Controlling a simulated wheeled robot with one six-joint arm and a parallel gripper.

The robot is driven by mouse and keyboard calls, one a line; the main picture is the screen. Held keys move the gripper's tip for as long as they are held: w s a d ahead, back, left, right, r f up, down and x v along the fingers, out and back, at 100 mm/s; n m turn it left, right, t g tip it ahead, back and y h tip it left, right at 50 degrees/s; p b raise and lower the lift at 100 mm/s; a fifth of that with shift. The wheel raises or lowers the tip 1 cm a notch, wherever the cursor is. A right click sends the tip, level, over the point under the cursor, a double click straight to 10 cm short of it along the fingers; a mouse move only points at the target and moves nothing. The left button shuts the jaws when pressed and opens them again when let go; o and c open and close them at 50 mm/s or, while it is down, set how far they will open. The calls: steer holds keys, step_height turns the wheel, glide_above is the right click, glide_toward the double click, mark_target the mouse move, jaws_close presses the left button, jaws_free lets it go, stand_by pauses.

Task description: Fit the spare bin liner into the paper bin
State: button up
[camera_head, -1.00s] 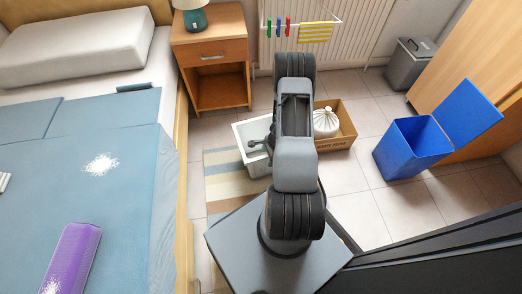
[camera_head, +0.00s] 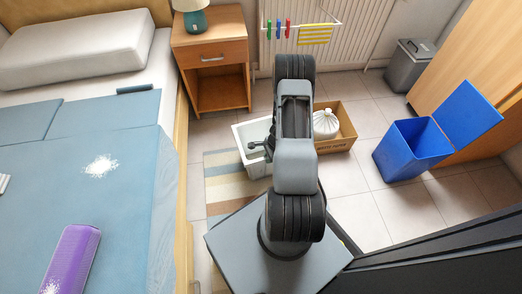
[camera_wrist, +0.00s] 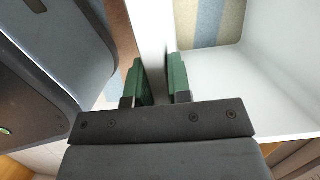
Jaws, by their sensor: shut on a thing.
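A white open-topped rectangular tub (camera_head: 251,170), which looks like the liner, stands on or just above the striped rug, left of my arm. My gripper (camera_wrist: 161,82) has green fingers, one on each side of the tub's thin white wall (camera_wrist: 290,70). It is shut on that wall near the rim. In the head view my arm hides the fingers and the tub's right part. The blue bin (camera_head: 403,152) stands on the tiles at the right, its lid (camera_head: 467,115) swung open. The pictures do not show which bin is for paper.
A cardboard box (camera_head: 337,145) holding a tied white bag (camera_head: 326,124) stands just right of the tub. A grey bin (camera_head: 408,66) is at the back right. A nightstand (camera_head: 214,55) and bed (camera_head: 120,180) bound the left. Bare tiles lie before the blue bin.

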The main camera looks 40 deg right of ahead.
steer(key=shift+c, duration=0.5)
steer(key=shift+r+p, duration=0.5)
steer(key=shift+r, duration=0.1)
steer(key=shift+c, duration=0.4)
steer(key=shift+a+p+v, duration=0.2)
steer(key=shift+p+v, duration=0.6)
steer(key=shift+v, duration=0.1)
steer(key=shift+a+p+v, duration=0.2)
steer(key=shift+p+v, duration=0.55)
steer(key=shift+v, duration=0.2)
jaws_close()
steer(key=shift+w+r, duration=0.1)
steer(key=shift+w, duration=0.05)
